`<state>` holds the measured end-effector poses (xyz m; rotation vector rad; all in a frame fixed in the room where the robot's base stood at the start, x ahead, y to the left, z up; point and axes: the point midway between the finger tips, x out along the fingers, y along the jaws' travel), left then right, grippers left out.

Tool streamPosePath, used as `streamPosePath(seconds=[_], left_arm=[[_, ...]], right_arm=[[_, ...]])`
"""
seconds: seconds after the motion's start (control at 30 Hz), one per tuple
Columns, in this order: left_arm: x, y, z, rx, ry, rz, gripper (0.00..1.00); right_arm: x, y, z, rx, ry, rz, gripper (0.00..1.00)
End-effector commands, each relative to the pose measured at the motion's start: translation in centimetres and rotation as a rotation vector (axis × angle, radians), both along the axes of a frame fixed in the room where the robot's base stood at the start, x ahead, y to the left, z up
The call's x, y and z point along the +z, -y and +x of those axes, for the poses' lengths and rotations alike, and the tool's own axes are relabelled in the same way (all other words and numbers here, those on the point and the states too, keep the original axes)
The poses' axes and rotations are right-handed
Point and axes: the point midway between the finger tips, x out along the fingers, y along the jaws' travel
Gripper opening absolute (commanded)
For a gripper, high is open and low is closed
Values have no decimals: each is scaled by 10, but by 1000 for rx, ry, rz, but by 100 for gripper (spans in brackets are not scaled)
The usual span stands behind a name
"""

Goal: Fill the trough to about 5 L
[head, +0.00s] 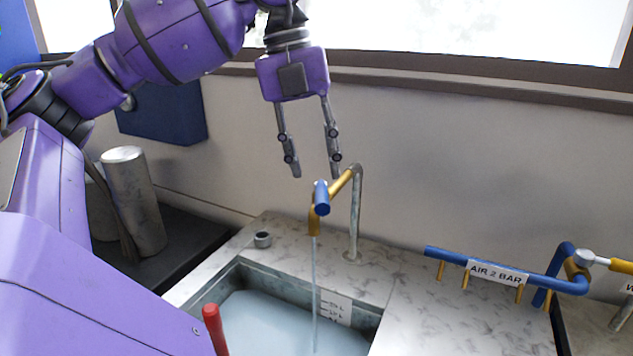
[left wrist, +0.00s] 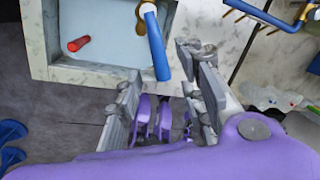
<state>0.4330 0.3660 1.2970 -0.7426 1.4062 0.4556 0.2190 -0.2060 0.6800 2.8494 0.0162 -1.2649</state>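The trough (head: 372,322) is set into the marbled counter and holds pale water (head: 270,320). A thin stream (head: 314,270) runs into it from the tap (head: 355,205), which has a brass spout and a blue lever (head: 321,198). A marked scale (head: 336,306) is on the trough's inner wall; its figures are too small to read, and the water stands near its lower marks. My left gripper (head: 314,172) is open and empty, pointing down above the tap. In the left wrist view the blue lever (left wrist: 156,45) shows between the fingertips, apart from them. My right gripper is not in view.
A red handle (head: 214,328) stands at the trough's near left. A small grey cap (head: 262,239) sits on the counter. A blue pipe labelled AIR 2 BAR (head: 497,273) runs at the right. Metal cylinders (head: 133,200) stand at the left. The wall and window sill are close behind.

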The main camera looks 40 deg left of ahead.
Motion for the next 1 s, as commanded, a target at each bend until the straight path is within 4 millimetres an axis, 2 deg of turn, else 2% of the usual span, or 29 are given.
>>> streamPosePath(seconds=[0.17, 0.33, 0.7, 0.77, 1.0], left_arm=[[-25, 4, 2, -3, 1, -2, 36], [-46, 7, 6, -2, 2, -1, 36], [-55, 8, 7, -1, 2, 0, 36], [-55, 8, 7, -1, 2, 0, 31], [-55, 8, 7, -1, 2, 0, 0]], right_arm=[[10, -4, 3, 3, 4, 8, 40], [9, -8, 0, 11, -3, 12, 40], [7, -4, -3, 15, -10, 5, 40], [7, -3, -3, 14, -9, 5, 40], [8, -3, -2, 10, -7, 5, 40]])
